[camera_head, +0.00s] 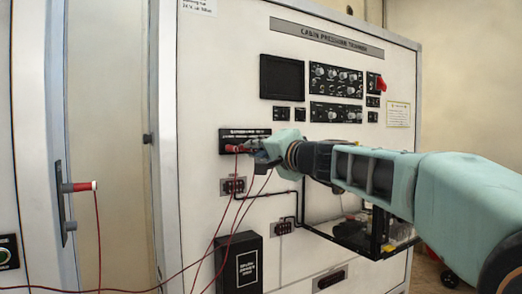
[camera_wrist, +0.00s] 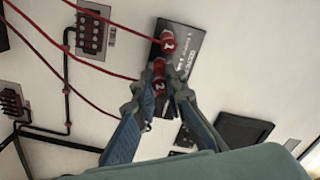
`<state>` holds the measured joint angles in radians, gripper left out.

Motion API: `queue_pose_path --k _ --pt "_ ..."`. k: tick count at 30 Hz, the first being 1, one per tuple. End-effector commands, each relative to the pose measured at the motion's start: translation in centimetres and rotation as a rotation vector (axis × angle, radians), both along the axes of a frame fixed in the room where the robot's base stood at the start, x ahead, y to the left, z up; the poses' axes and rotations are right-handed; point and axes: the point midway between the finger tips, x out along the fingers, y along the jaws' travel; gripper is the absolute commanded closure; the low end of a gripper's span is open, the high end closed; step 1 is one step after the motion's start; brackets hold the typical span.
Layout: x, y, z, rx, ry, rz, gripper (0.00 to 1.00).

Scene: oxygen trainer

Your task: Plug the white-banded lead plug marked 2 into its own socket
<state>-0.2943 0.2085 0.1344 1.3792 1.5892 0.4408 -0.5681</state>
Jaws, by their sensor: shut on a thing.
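A red plug marked 2 (camera_wrist: 159,86) sits between the fingertips of my gripper (camera_wrist: 158,92) in the wrist view, and the gripper is shut on it. A red lead runs off to the left from near it. A red plug marked 1 (camera_wrist: 167,43) sits just above it at the black labelled panel (camera_wrist: 186,60). In the head view, my gripper (camera_head: 260,150) is at this panel (camera_head: 240,133), with a red plug (camera_head: 232,148) just left of it. The fingers hide the held plug there. I cannot tell whether the held plug is in a socket, and its band is not clear.
A socket block (camera_head: 233,186) and a black box (camera_head: 238,262) are below the panel. Loose red leads cross the lower front.

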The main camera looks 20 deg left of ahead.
Motion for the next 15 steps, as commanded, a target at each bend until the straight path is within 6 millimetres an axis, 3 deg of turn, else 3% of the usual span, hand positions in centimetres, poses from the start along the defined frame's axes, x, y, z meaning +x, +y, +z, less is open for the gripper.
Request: queue_pose_path --k 15 --pt "0.66 0.84 0.02 0.0 0.0 0.001 1.0"
